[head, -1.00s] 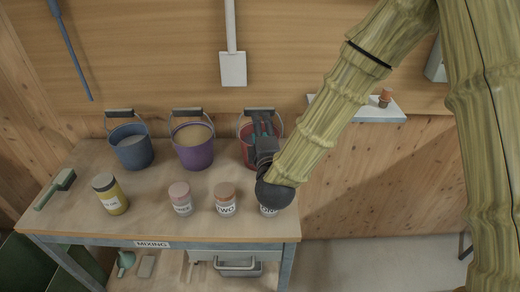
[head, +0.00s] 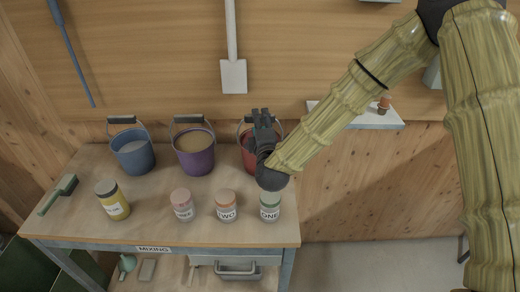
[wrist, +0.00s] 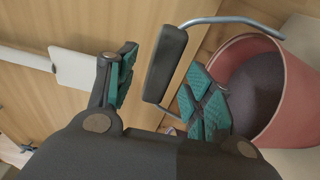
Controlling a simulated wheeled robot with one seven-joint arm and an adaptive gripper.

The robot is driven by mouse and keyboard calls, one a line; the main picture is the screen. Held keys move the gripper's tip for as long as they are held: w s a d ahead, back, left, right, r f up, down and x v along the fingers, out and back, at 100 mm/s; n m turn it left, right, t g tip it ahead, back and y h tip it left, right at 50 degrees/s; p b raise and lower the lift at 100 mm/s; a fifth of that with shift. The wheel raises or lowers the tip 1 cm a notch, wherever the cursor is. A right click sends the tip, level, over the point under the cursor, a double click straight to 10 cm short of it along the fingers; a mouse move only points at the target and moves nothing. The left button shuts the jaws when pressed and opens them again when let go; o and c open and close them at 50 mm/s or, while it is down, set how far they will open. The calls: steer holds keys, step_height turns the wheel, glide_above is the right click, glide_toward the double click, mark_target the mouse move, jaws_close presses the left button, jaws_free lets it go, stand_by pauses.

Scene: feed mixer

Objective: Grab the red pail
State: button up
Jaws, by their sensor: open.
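The red pail (head: 247,153) stands at the right end of the back row on the bench, partly hidden behind my gripper (head: 262,118). The red pail (wrist: 296,92) also shows at the right of the wrist view, with dark contents. Its metal bail is raised, with a dark handle grip (wrist: 165,65). My gripper (wrist: 162,88) is open, its teal-padded fingers apart. In the wrist view the handle grip appears in the gap between the fingers. I cannot tell whether either finger touches it.
A purple pail (head: 196,160) and a blue pail (head: 134,158) stand to the left. Several jars, including jar ONE (head: 270,208), line the front. A green brush (head: 58,194) lies at the left. A wall shelf (head: 372,118) is at the right.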

steer(key=shift+w+a+p, duration=0.1)
steer(key=shift+w+p, duration=0.35)
steer(key=shift+w, duration=1)
jaws_close()
